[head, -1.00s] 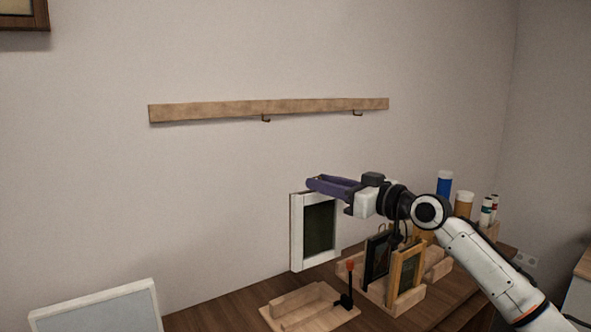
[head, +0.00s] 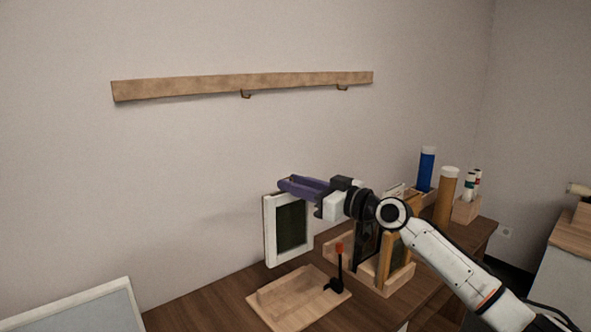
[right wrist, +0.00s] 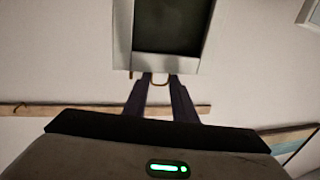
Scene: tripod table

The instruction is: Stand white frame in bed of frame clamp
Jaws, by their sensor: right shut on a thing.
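My right gripper (head: 300,187) is shut on the top of the white frame (head: 268,232). The white frame hangs upright with a dark panel inside, above and behind the frame clamp. In the right wrist view the white frame (right wrist: 122,35) shows beyond the purple fingers (right wrist: 160,90). The frame clamp (head: 285,315) is a wooden bed on the table with a black lever that has a red tip (head: 339,247). The lever stands up at the bed's right side. My left gripper is not in view.
A wooden rack (head: 400,280) with a dark frame (head: 366,250) and a wood-coloured frame (head: 385,255) stands right of the clamp. Blue (head: 426,170) and brown (head: 446,195) tubes stand behind it. A wall rail (head: 200,86) with hooks is above. A pale panel (head: 80,312) is at lower left.

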